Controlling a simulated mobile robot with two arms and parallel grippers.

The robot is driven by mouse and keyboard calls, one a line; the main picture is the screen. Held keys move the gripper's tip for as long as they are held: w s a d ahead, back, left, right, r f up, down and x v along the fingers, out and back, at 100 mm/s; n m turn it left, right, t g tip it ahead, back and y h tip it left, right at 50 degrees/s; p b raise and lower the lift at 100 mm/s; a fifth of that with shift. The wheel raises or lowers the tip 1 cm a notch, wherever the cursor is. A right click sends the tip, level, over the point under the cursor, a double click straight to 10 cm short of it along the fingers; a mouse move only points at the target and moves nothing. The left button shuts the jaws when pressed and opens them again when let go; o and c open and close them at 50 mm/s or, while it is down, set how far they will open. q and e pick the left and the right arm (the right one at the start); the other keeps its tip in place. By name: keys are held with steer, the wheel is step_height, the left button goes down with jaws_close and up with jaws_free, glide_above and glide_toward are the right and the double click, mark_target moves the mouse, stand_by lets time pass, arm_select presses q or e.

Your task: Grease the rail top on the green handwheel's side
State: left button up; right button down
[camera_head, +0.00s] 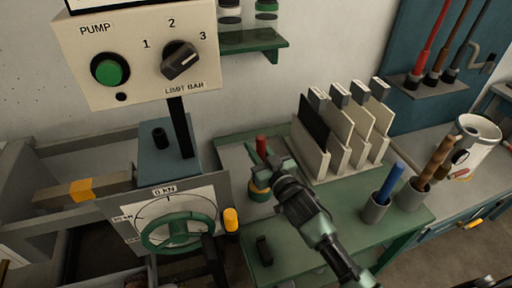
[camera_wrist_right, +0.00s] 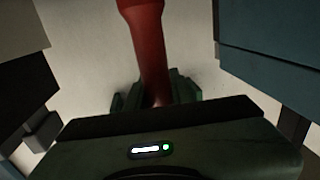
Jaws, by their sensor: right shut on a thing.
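My right gripper (camera_head: 268,170) is above the left part of the green bench and shut on a red-handled tool. Its red handle (camera_head: 261,145) stands up between the fingers; it also shows in the right wrist view (camera_wrist_right: 150,45). The tool's lower end is hidden by the gripper. A round green and yellow pot (camera_head: 258,190) stands directly under the gripper; I cannot tell whether the tool touches it. The green handwheel (camera_head: 178,233) is at lower left, in front of a white dial plate. Grey beams (camera_head: 85,148) run behind it; which surface is the rail top is unclear. My left gripper is out of view.
A pump control box (camera_head: 140,50) on a black post overhangs the handwheel. A yellow-capped item (camera_head: 231,220) stands between handwheel and bench. A rack of upright boards (camera_head: 340,130) and cups with a blue tool (camera_head: 390,180) and brown tools fill the bench's right. Its front has a small black object (camera_head: 264,250).

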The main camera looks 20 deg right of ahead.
steer(key=shift+f+b, duration=0.4)
steer(key=shift+f, duration=0.15)
stand_by(1.0)
step_height(320, 180, up, 7)
steer(key=p, duration=0.7)
stand_by(0.8)
